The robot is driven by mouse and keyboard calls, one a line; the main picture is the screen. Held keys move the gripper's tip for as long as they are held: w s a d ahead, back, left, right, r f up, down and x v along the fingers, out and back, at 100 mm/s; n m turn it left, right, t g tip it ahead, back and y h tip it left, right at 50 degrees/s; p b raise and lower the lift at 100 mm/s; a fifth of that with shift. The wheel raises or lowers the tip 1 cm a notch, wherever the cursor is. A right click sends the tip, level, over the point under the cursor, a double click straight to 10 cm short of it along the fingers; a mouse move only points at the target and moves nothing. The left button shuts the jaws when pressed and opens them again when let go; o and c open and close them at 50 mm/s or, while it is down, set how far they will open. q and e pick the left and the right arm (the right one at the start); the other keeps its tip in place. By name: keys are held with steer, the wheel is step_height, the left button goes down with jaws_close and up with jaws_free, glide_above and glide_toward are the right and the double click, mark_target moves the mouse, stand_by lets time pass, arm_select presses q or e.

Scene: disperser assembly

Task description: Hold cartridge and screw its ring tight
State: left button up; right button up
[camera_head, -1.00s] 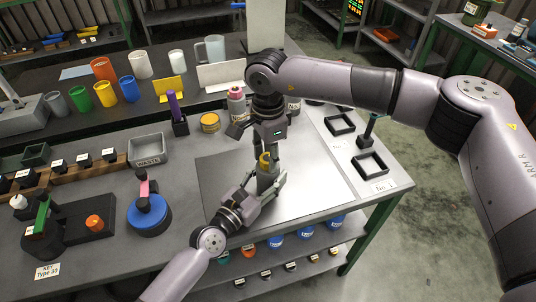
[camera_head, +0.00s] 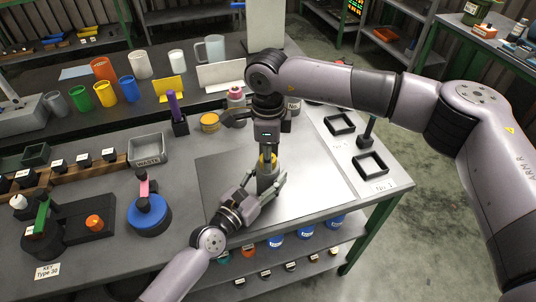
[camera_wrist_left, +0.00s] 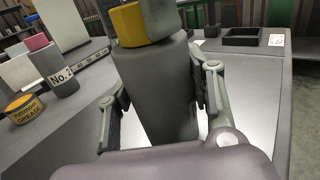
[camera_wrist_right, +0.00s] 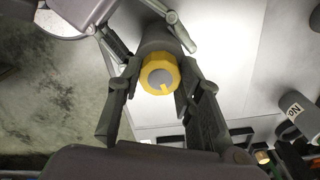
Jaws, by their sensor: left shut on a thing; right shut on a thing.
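The grey cartridge (camera_head: 267,183) stands upright above the metal plate, with a yellow ring (camera_head: 267,162) on its top. My left gripper (camera_head: 266,186) is shut on the cartridge body from the near side. The left wrist view shows its fingers on both sides of the grey body (camera_wrist_left: 160,95). My right gripper (camera_head: 268,154) points down from above and is shut on the yellow ring. The right wrist view shows the ring (camera_wrist_right: 160,74) end-on between the fingers. Any gap between ring and body is too small to tell.
The metal plate (camera_head: 315,185) is mostly bare around the cartridge. A yellow grease tin (camera_head: 210,122) and a bottle with a pink cap (camera_head: 236,95) stand behind. A blue round base (camera_head: 150,218) is at left; black square frames (camera_head: 371,164) lie at right.

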steer(key=o, duration=1.2)
steer(key=shift+c, duration=0.2)
step_height(320, 180, up, 12)
arm_select(q)
steer(key=o, duration=1.7)
